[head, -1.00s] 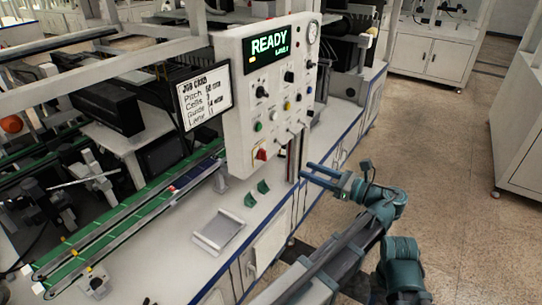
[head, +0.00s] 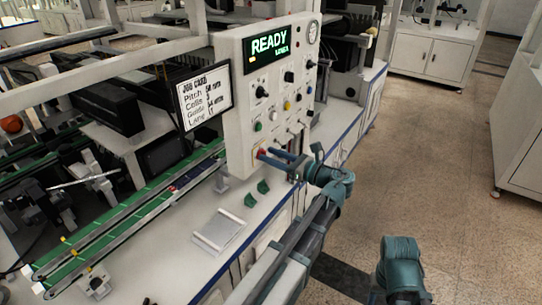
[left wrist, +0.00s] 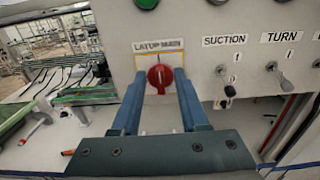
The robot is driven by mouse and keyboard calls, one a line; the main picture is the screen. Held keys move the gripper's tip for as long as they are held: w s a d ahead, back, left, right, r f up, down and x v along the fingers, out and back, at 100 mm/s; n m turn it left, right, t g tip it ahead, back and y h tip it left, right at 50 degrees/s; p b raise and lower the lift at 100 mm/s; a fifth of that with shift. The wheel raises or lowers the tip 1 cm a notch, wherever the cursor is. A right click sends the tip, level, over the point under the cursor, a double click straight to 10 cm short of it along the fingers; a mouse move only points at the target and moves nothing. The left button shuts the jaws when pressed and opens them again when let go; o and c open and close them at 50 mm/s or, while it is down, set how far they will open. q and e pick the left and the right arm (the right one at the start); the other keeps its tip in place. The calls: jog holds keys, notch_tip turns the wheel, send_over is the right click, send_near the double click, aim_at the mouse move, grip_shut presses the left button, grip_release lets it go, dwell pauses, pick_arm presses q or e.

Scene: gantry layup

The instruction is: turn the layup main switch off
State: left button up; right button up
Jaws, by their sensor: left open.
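The layup main switch is a red rotary knob (left wrist: 160,77) on a yellow-edged plate under the label "LAYUP MAIN" (left wrist: 159,46). It sits low on the white control panel (head: 238,121); in the head view a bit of red (head: 261,153) shows beside my fingers. My left gripper (head: 270,156) is open in front of the panel's lower part. In the left wrist view its two blue fingers (left wrist: 159,84) reach toward the knob, one on each side, apart from it. I cannot tell how deep the tips are. My right gripper is not in view.
Right of the knob are the SUCTION toggle (left wrist: 223,73) and the TURN toggle (left wrist: 272,67). A green button (left wrist: 146,3) is above. The panel display (head: 269,46) reads READY. A job card (head: 203,91) hangs left. The bench (head: 185,262) holds a grey tray (head: 219,229).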

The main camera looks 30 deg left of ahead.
pick_arm(q)
jog(key=shift+a, duration=0.2)
grip_shut()
jog(key=shift+n, duration=0.3)
jog(key=shift+s+f+n+b, duration=0.2)
jog(key=shift+n, duration=2.65)
jog(key=shift+s+f+n+b, duration=0.15)
jog(key=shift+s+f+n, duration=0.05)
jog(key=shift+n, duration=2.6)
jog(key=shift+s+f+n+b, duration=0.2)
jog(key=shift+n, duration=2.95)
